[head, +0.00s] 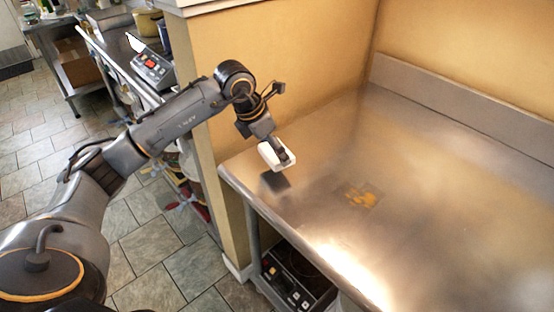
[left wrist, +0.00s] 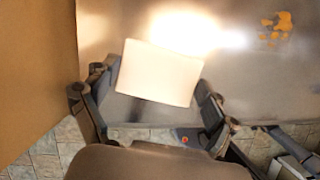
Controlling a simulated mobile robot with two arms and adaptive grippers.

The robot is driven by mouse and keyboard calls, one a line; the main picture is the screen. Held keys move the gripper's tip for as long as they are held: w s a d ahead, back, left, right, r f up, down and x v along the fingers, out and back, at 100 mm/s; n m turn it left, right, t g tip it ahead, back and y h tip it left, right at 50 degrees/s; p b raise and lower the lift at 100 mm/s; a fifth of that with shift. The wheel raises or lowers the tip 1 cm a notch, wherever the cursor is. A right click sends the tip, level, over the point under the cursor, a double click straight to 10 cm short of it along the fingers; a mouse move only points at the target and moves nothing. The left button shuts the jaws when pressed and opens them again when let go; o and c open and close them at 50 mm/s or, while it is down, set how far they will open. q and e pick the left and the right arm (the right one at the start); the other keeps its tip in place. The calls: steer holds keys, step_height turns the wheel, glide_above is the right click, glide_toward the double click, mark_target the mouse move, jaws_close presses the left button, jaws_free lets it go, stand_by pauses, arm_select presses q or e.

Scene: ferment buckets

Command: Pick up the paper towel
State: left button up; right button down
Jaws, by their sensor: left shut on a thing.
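The paper towel is a white block-like piece (head: 270,156) held at the end of my left arm, above the near left corner of the steel table (head: 450,200). In the left wrist view it is a pale rectangle (left wrist: 160,73) between the two fingers. My left gripper (head: 279,154) is shut on it, and it also shows in the left wrist view (left wrist: 152,98). A dark shadow lies on the table just below, so the towel looks clear of the surface. My right gripper is not in view.
An orange-yellow stain (head: 360,196) marks the otherwise bare tabletop. A tan wall (head: 290,70) stands behind, and a low partition ends close to my left arm. A black appliance (head: 295,277) sits under the table. Shelves with a scale (head: 152,65) stand at the upper left.

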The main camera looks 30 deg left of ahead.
arm_select(q)
steer(key=s+a+r+b, duration=0.3)
steer(key=s+a+r, duration=0.5)
steer(key=a+r, duration=0.1)
steer(key=shift+s+a, duration=0.25)
steer(key=shift+a, duration=0.35)
